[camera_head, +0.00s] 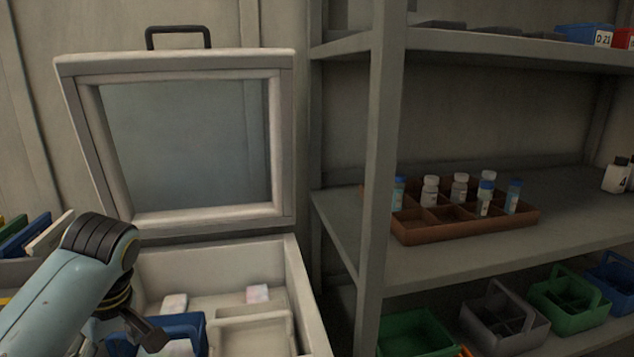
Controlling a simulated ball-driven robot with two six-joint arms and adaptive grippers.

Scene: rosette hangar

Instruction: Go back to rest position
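My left arm comes in from the lower left, reaching over the open white chest (310,300). Part of my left gripper (146,332) shows as a dark finger at the bottom, just above or beside a blue bin (186,326) in the chest. The rest of this gripper is hidden by the arm, so I cannot tell whether it is open or holds anything. My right gripper is out of view.
The chest's framed lid (180,145) stands raised behind it. A grey shelf rack (375,150) is close on the right. It holds a brown divided tray (465,226) with several bottles. Green (415,335) and grey (503,315) carriers stand below.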

